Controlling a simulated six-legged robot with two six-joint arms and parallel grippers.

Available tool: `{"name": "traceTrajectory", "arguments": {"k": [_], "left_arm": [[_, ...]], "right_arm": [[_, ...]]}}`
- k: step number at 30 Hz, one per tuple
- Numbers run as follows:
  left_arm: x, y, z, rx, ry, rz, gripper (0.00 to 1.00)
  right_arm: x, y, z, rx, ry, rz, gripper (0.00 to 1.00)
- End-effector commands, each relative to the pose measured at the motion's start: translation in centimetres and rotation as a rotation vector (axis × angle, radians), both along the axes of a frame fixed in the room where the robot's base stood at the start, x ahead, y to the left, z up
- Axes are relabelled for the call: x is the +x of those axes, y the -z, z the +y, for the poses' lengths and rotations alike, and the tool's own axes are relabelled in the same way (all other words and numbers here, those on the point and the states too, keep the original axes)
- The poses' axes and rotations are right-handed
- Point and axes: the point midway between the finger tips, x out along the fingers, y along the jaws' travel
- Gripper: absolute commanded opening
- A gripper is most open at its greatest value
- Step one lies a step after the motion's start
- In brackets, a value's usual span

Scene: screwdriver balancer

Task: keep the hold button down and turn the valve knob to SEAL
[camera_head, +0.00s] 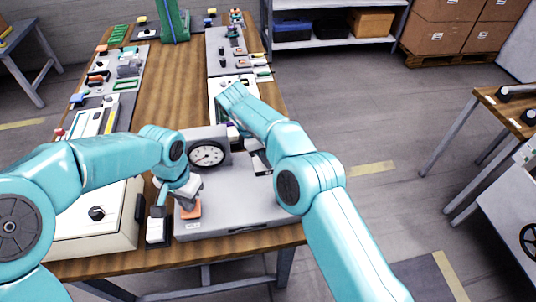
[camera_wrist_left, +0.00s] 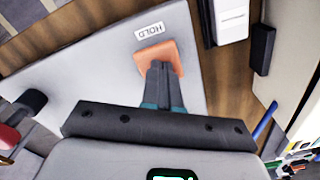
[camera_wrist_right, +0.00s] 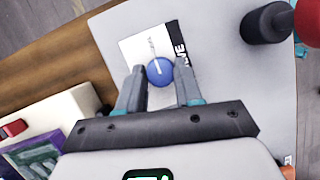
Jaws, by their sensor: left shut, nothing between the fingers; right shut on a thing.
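The orange hold button (camera_wrist_left: 172,50) sits on a grey panel (camera_wrist_left: 60,80) beside a HOLD label (camera_wrist_left: 150,30). My left gripper (camera_wrist_left: 163,68) is shut and empty, with its fingertips down at the button; they appear to touch it. In the head view the button (camera_head: 191,211) is partly behind that gripper. The valve knob (camera_wrist_right: 160,75) is round and blue with a white pointer line, on a white plate with a dark, partly hidden label. My right gripper (camera_wrist_right: 160,68) is shut on it, one finger each side. My right arm hides the knob in the head view.
A round gauge (camera_head: 207,155) stands at the back of the panel. A dark post (camera_wrist_right: 264,24) with a red part beside it is near my right gripper. A white box with a dark knob (camera_head: 97,213) stands left of the panel. Other equipment fills the bench behind.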

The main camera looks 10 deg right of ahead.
Motion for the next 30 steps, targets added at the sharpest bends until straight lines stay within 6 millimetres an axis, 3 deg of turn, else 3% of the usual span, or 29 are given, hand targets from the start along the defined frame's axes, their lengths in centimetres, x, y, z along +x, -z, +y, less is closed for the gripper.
{"name": "traceTrajectory", "arguments": {"k": [17, 18, 19, 30], "left_arm": [[0.01, 0.08, 0.04, 0.001, 0.0, 0.0, 0.0], [0.01, 0.07, 0.04, 0.001, 0.0, 0.0, 0.0], [0.01, 0.08, 0.04, 0.001, 0.0, 0.0, 0.0], [-0.04, 0.09, 0.0, 0.0, 0.0, 0.001, 0.0]], "right_arm": [[-0.13, 0.1, -0.15, -0.003, 0.029, 0.007, 0.04], [-0.13, 0.1, -0.15, -0.003, 0.029, 0.007, 0.48], [-0.13, 0.09, -0.14, -0.003, 0.029, 0.007, 0.57], [-0.05, 0.05, -0.05, -0.001, 0.027, 0.002, 0.6]]}}
